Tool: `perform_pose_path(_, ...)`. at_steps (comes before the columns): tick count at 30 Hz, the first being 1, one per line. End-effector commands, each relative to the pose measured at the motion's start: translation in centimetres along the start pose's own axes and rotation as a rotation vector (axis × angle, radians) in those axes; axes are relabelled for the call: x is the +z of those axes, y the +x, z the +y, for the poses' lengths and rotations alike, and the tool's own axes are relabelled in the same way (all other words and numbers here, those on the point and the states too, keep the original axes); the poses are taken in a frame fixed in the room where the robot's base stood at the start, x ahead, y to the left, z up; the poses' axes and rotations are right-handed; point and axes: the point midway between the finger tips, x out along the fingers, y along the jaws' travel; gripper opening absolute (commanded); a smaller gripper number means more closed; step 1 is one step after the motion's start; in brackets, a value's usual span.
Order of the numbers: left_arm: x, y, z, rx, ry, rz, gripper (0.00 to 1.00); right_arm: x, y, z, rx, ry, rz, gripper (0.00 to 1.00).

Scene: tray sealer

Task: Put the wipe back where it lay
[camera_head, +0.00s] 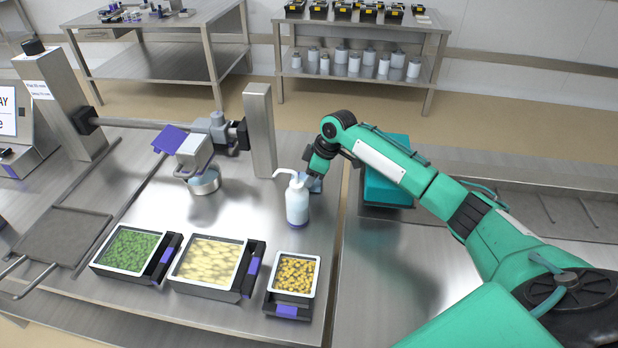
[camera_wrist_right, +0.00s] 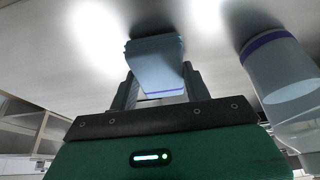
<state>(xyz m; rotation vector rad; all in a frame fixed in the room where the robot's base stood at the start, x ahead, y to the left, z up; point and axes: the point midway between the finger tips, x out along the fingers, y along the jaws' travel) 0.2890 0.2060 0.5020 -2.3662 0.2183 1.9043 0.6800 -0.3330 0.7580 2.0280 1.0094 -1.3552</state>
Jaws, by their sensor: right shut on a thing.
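The wipe is a folded pale blue cloth (camera_wrist_right: 155,62). In the right wrist view it sits between the two fingers of my right gripper (camera_wrist_right: 160,88), which is shut on it. My right gripper (camera_head: 314,176) is there too, low over the steel table and partly hidden by the bottle. I cannot tell whether the wipe touches the table. My left gripper is not in view.
The wash bottle (camera_wrist_right: 283,75) stands close beside the gripper. Food trays (camera_head: 293,274) line the table's front. A square post (camera_head: 260,130) stands behind the bottle. A teal box (camera_head: 386,186) lies to the right, under my forearm. Bare steel (camera_head: 240,215) shows left of the bottle.

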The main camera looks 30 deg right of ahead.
Motion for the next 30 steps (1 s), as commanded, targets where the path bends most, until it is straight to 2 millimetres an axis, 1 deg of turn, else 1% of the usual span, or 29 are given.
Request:
perform_pose_path(3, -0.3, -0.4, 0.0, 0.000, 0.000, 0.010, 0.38, 0.1, 0.2, 0.0, 0.001, -0.001, 0.000, 0.30)
perform_pose_path(10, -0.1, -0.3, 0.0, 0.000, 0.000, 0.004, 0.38, 0.1, 0.4, 0.0, -0.001, 0.000, 0.000, 0.30)
perform_pose_path(11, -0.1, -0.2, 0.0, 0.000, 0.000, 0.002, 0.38, 0.1, 0.4, 0.0, 0.000, 0.000, 0.000, 0.54)
perform_pose_path(13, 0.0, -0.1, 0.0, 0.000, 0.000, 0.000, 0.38, 0.1, 0.4, 0.0, 0.000, 0.000, 0.000, 0.68)
perform_pose_path(14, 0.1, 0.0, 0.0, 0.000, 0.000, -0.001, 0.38, 0.1, 0.4, 0.0, 0.000, 0.000, 0.000, 0.70)
perform_pose_path(23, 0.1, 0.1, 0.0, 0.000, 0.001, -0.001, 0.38, 0.1, 0.2, 0.0, 0.001, -0.001, 0.001, 0.70)
perform_pose_path(26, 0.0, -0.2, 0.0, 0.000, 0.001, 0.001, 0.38, 0.0, -0.7, 0.1, 0.002, -0.001, 0.002, 0.70)
perform_pose_path(29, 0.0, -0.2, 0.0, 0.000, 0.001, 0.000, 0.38, 0.0, -2.4, 0.1, 0.002, -0.001, 0.002, 0.70)
perform_pose_path(30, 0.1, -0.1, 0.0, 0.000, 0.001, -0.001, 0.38, 0.0, -3.3, 0.1, 0.003, -0.001, 0.002, 0.70)
